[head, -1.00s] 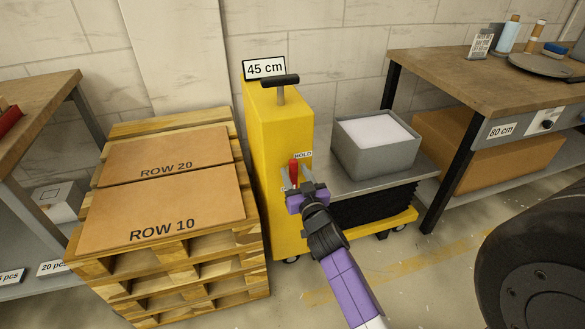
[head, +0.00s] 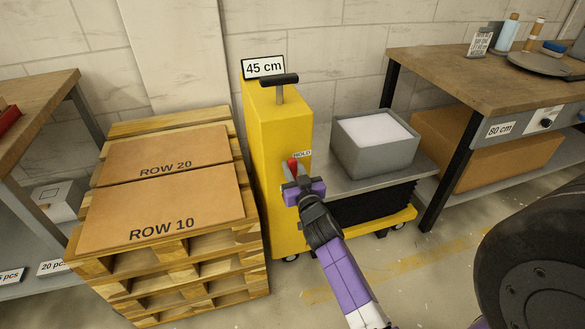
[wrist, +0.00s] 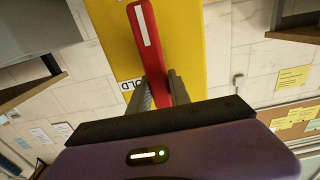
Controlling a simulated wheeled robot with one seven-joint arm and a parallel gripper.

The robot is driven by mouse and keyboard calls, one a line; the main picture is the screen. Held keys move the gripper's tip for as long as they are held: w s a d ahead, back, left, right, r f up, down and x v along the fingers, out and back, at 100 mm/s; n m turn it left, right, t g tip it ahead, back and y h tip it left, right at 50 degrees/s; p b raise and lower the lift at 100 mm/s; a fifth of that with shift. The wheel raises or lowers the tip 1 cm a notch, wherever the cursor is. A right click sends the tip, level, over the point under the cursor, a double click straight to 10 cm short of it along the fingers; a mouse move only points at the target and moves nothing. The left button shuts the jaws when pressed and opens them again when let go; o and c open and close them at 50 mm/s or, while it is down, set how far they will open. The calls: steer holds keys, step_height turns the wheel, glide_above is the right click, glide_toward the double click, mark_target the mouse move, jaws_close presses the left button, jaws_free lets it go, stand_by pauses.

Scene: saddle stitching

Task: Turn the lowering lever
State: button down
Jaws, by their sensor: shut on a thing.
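The lowering lever is red (head: 293,168) and sits on the side of the yellow lift cart (head: 273,135), beside a small "HOLD" label (head: 302,154). My gripper (head: 296,177) is at the lever, with its fingers on either side of it. In the wrist view the red lever (wrist: 145,35), with a white stripe, stands between my two grey fingers (wrist: 163,90), which are shut on its lower part. The "HOLD" label (wrist: 131,84) is partly hidden there. My gripper covers the lever's lower end in the head view.
A grey bin (head: 375,145) with white contents stands on the cart's platform (head: 335,183). A pallet stack (head: 170,275) with "ROW 10" and "ROW 20" boards is close on the left. A wooden workbench (head: 450,80) marked "80 cm" stands on the right.

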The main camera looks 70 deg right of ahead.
steer(key=n+b, duration=0.1)
steer(key=n, duration=0.2)
steer(key=w+a+n+b, duration=0.1)
steer(key=n, duration=0.2)
steer(key=w+f+n+b, duration=0.1)
steer(key=n, duration=0.2)
steer(key=shift+a+f, duration=0.1)
steer(key=shift+a, duration=0.2)
steer(key=n, duration=0.4)
steer(key=shift+w+a+f+b, duration=0.15)
steer(key=shift+a+f+b, duration=0.05)
steer(key=shift+f+b, duration=0.2)
steer(key=shift+w+a+f+n, duration=0.1)
steer(key=shift+f+n, duration=0.25)
steer(key=shift+n, duration=0.9)
steer(key=shift+f+n, duration=0.35)
steer(key=shift+n, duration=0.9)
steer(key=c, duration=1.2)
jaws_free()
